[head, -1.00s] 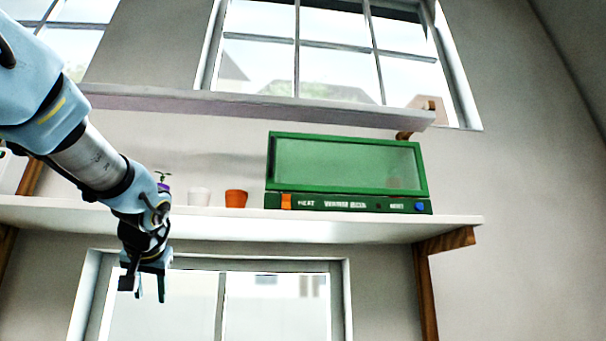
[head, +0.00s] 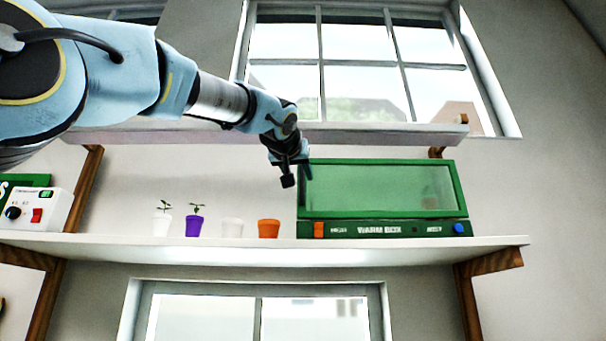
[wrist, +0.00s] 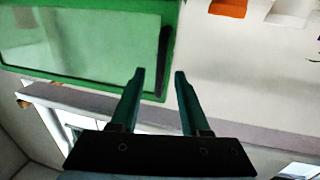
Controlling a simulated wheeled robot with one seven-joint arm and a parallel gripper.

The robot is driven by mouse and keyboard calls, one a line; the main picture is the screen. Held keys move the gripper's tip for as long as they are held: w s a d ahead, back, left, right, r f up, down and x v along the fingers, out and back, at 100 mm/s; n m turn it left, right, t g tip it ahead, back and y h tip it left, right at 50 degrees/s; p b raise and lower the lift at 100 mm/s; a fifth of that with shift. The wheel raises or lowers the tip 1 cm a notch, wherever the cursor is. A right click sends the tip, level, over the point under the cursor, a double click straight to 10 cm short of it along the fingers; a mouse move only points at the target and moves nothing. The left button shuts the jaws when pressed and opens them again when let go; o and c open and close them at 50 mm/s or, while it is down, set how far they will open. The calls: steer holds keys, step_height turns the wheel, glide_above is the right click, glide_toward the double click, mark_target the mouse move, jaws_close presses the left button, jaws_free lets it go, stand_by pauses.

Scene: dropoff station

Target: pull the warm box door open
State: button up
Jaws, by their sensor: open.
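The warm box (head: 384,229) is a green case on the white shelf, with a green-framed clear door (head: 384,190) that looks closed. In the wrist view the door (wrist: 80,40) fills the upper left, and a dark upright bar (wrist: 162,62), apparently its handle, runs along its side edge. My gripper (head: 298,177) is by the box's upper left edge. Its jaws (wrist: 160,73) are open with nothing between them that they grip. The bar appears between or just beyond the fingertips; I cannot tell how far away.
Orange (head: 268,229), white (head: 232,228) and purple (head: 195,227) pots and a white seedling pot (head: 161,224) stand left of the box on the shelf (head: 270,245). A higher ledge (head: 350,133) runs above. A white device (head: 35,208) sits at far left.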

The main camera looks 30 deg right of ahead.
mark_target(301, 180)
steer(key=shift+p+x, duration=0.95)
steer(key=shift+x, duration=1.3)
jaws_close()
